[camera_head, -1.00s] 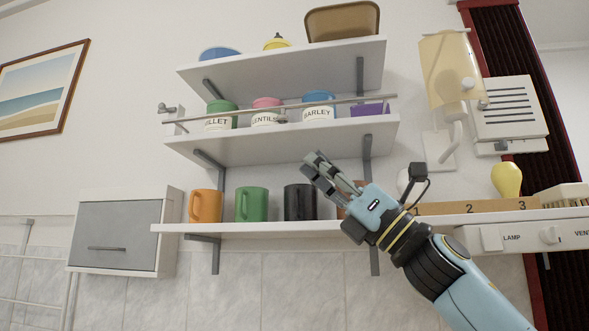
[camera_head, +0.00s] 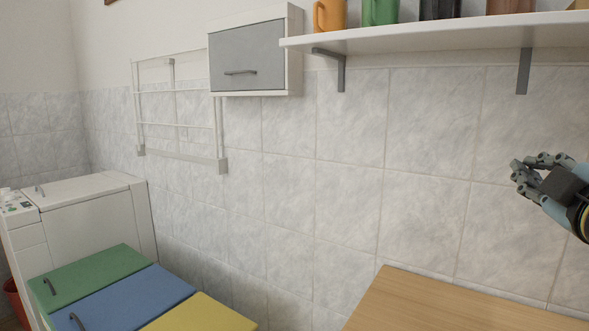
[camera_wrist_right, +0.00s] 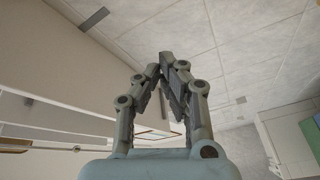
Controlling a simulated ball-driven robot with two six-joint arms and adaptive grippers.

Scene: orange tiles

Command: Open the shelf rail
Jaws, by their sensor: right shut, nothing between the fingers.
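The shelf rail is outside the head view now. In the right wrist view a thin rod (camera_wrist_right: 30,149) shows at the lower left beside pale shelf boards; it may be the rail, but I cannot tell for sure. My right gripper (camera_head: 527,172) is at the right edge of the head view, below the lowest shelf (camera_head: 430,37) and in front of the tiled wall. Its fingers are closed together and empty, as the right wrist view also shows (camera_wrist_right: 166,62). It touches nothing that I can see. My left gripper is not in view.
A cabinet with a grey door (camera_head: 247,58) hangs left of the shelf, with a white wall rack (camera_head: 178,124) beside it. Green (camera_head: 85,272), blue (camera_head: 125,298) and yellow (camera_head: 205,315) lids are at lower left. A wooden top (camera_head: 440,302) lies at lower right.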

